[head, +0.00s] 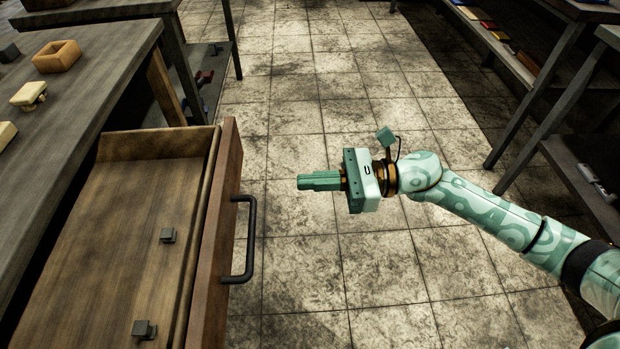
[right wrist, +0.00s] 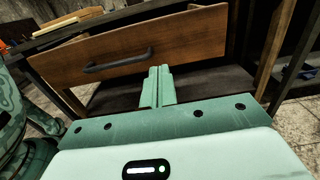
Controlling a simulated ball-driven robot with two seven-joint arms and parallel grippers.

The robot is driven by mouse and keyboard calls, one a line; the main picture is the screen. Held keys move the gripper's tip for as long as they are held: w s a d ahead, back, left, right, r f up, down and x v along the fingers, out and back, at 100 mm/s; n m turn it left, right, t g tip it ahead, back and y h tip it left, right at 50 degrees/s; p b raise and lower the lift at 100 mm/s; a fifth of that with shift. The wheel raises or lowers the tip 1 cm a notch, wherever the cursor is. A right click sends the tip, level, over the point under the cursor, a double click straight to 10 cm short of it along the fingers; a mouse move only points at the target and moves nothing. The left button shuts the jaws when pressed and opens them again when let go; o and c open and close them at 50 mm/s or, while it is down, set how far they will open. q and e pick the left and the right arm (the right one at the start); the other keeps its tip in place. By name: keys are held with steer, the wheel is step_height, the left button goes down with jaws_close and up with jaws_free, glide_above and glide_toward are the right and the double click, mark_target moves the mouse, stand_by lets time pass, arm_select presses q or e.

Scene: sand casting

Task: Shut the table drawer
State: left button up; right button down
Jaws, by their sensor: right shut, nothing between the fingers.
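The table drawer (head: 228,180) is pulled out of the wooden table (head: 60,130) at the left. Its dark bar handle (head: 252,238) is on the front panel, facing right. Two small grey blocks lie inside the drawer. My right gripper (head: 303,182) is shut and empty, in the air to the right of the drawer front, pointing at it with a gap between. In the right wrist view the shut fingers (right wrist: 158,72) point toward the drawer front (right wrist: 190,42), with the handle (right wrist: 118,60) to their left. My left gripper is not in view.
On the tabletop are a tan open box (head: 57,56), a cream block (head: 28,95) and a dark block (head: 9,53). The tiled floor (head: 330,290) around my gripper is clear. Shelves with table legs (head: 530,95) stand at the right.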

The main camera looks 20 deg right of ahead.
mark_target(232, 185)
steer(key=b+x, duration=0.1)
steer(key=x, duration=0.9)
steer(key=shift+w+a+f, duration=0.1)
steer(key=shift+w+a, duration=0.05)
steer(key=shift+a, duration=0.2)
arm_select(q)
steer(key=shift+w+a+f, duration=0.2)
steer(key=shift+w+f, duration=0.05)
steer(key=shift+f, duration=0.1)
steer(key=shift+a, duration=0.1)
arm_select(e)
steer(key=shift+w+a, duration=0.1)
steer(key=shift+a, duration=0.1)
